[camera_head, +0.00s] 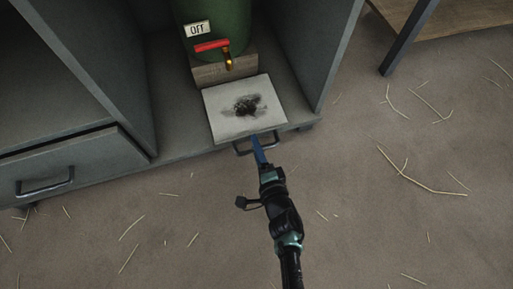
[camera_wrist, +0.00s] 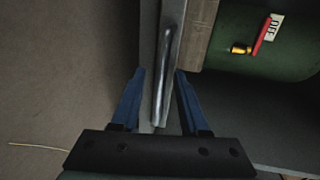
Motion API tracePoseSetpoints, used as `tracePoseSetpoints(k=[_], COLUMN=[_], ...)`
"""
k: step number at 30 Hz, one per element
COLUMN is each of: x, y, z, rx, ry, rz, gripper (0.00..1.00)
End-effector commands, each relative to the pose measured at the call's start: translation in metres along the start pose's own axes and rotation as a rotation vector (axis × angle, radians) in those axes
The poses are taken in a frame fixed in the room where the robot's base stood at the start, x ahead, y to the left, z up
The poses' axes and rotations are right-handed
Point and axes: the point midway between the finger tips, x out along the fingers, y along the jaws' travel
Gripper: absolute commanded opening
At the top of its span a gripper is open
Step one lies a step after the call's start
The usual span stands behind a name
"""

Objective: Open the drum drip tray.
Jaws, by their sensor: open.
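The drum drip tray's dark bar handle (camera_head: 242,153) is at the front lower edge of the cabinet, below a pale square sheet (camera_head: 222,118) with a dark stain. The tray looks shut, with its front close to the cabinet. My gripper (camera_head: 257,142) reaches the handle from the front. In the wrist view the handle (camera_wrist: 164,62) runs lengthwise between the two blue fingers of my gripper (camera_wrist: 160,72). The fingers are open, one on each side of the bar, with gaps visible. The head view hides part of the handle behind the fingers.
A green drum (camera_head: 215,22) with a red-handled tap (camera_head: 212,46) and an "OFF" label (camera_head: 198,29) stands above on a wooden block (camera_head: 222,71). A closed drawer (camera_head: 85,165) is at left. A table leg (camera_head: 408,38) is at upper right. The floor in front has scattered straw.

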Motion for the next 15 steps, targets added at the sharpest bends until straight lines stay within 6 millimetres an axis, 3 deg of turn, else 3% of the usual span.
tracePoseSetpoints(k=[4,11,15], x=[0.0000,-0.0001,-0.0002], y=[-0.0005,-0.0004,-0.0004], z=[0.0002,0.0003,0.0003], rx=[0.000,0.000,0.000], ry=[0.000,-0.001,-0.001], rz=[0.000,-0.001,-0.001], gripper=[0.44,0.03,0.00])
